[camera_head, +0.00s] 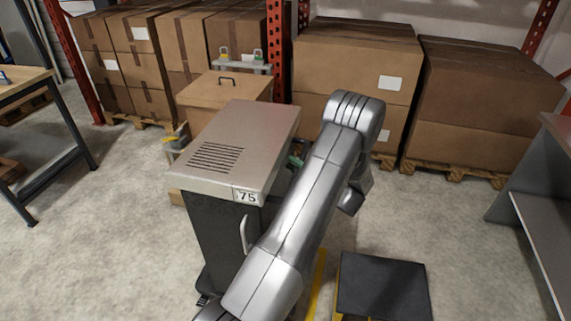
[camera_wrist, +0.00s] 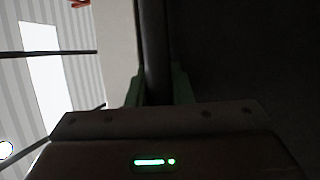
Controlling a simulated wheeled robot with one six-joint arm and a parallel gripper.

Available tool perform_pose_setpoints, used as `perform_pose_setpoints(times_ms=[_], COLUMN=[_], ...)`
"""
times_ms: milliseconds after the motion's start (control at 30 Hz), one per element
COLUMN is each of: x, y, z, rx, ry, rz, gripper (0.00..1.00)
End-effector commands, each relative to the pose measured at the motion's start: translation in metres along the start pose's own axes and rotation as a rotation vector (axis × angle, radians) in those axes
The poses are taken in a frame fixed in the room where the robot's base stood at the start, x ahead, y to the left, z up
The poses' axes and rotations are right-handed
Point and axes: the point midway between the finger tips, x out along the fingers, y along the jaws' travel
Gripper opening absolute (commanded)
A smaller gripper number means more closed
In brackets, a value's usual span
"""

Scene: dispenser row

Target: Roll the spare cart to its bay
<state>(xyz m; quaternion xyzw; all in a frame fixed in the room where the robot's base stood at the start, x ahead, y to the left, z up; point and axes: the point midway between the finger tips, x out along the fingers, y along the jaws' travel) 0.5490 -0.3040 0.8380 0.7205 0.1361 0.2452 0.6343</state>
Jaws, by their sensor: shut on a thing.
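A dark cabinet with a grey vented top (camera_head: 235,150) and a number plate "75" stands upright in the middle of the head view. A castor shows at its foot, so it looks like the cart. A pale curved handle (camera_head: 244,235) is on its front. My arm reaches past its right side, and my gripper is mostly hidden behind the arm there. In the wrist view the green fingers of my gripper (camera_wrist: 157,90) are shut around a dark bar (camera_wrist: 155,45). Where this bar joins the cabinet is hidden.
Large cardboard boxes (camera_head: 350,55) on pallets line the back. A black-topped step (camera_head: 385,290) and a yellow floor line (camera_head: 317,285) are at front right. A workbench (camera_head: 25,85) stands left; floor between is clear.

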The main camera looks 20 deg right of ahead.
Motion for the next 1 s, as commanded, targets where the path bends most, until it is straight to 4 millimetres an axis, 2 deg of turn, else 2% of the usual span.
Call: perform_pose_setpoints(times_ms=[100,233,667,700,800,1000], x=[-0.012,-0.019,-0.023,-0.023,-0.023,-0.022], y=[0.001,0.003,0.004,0.004,0.004,0.004], z=[0.005,0.007,0.009,0.009,0.009,0.009], rx=[0.0,0.002,0.001,0.001,0.0,0.0], ry=[-0.003,0.0,-0.001,-0.001,-0.001,0.0], rz=[-0.002,-0.002,-0.002,-0.002,-0.001,-0.001], gripper=[0.0,0.0,0.0,0.22,0.41,0.41])
